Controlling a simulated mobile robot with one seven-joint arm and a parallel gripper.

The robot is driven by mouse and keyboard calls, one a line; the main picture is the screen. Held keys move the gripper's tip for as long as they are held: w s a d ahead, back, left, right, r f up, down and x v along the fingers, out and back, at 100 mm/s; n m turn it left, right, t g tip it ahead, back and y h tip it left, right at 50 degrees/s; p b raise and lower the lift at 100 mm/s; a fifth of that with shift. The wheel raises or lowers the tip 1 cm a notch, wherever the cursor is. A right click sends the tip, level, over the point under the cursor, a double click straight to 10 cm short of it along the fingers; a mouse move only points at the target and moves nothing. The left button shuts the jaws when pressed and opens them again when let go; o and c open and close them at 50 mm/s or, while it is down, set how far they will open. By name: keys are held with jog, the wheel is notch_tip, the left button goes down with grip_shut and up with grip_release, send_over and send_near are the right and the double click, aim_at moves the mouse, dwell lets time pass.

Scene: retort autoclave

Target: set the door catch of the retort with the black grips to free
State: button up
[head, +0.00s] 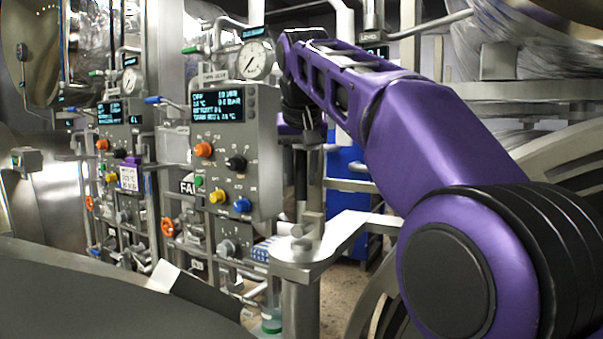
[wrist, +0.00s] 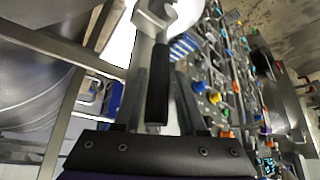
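A black grip (wrist: 158,85) on a bright metal lever (wrist: 155,18) stands in the middle of the wrist view, its free end towards my gripper (wrist: 160,90). The gripper's two dark fingers lie on either side of the grip, with gaps visible, so it looks open around it. I cannot tell whether either finger touches. In the head view my gripper (head: 305,165) points down at the end of my purple arm, above a metal bracket on a post (head: 303,258). The grip is hard to separate from the fingers there. No catch marking is readable.
A control panel (head: 235,155) with colored knobs, a screen and a pressure gauge (head: 255,59) stands just left of my gripper. A second panel (head: 122,165) is further left. A blue frame (head: 345,170) stands behind. A curved metal surface (head: 100,300) fills the lower left.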

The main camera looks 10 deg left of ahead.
jog(key=shift+o, duration=1)
jog(key=shift+r, duration=0.15)
jog(key=shift+v, duration=3.6)
jog(key=shift+s, duration=0.1)
